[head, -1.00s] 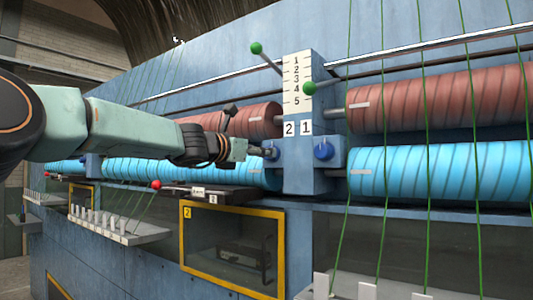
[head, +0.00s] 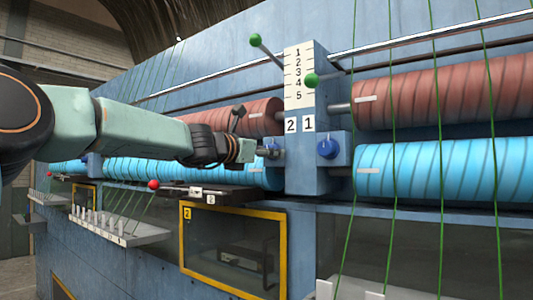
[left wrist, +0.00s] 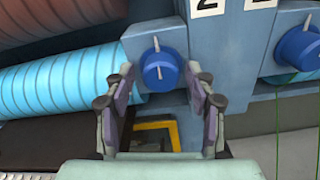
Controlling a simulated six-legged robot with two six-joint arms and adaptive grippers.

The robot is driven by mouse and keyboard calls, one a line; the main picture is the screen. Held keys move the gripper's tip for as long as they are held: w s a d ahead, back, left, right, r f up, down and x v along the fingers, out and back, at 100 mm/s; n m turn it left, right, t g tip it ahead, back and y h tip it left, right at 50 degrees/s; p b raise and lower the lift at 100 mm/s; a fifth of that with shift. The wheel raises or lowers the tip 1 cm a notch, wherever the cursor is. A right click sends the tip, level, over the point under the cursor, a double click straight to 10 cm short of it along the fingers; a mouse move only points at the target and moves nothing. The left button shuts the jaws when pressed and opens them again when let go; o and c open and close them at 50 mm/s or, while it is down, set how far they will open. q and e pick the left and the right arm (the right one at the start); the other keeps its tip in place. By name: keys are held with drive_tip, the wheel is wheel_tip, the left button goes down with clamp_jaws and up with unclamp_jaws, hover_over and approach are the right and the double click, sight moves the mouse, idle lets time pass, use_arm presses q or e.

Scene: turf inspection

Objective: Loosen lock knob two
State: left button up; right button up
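Lock knob two (left wrist: 160,68) is a round blue knob with a pale, nearly upright bar across its face, below the label 2 in the left wrist view. In the head view only a bit of its blue (head: 272,145) shows behind my fingers. My left gripper (left wrist: 160,88) is open, its two fingers apart to the left and right of the knob. I cannot tell whether they touch it. In the head view my left gripper (head: 266,151) reaches the block below the label 2 from the left. My right gripper is not in view.
A second blue knob (head: 327,148) sits to the right under label 1. Levers with green balls (head: 312,80) stand by the numbered scale (head: 298,72). Red rollers (head: 440,97) and blue rollers (head: 445,170) flank the post. Green strands hang in front at right.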

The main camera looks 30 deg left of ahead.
use_arm(q)
drive_tip(key=shift+s+a+r, duration=0.2)
drive_tip(key=shift+s, duration=0.45)
drive_tip(key=shift+c, duration=1.4)
drive_tip(key=shift+w+d+r, duration=0.1)
drive_tip(key=shift+d, duration=0.3)
drive_tip(key=c, duration=0.3)
drive_tip(key=shift+w+a, duration=0.1)
drive_tip(key=c, duration=0.4)
drive_tip(key=shift+f, duration=0.2)
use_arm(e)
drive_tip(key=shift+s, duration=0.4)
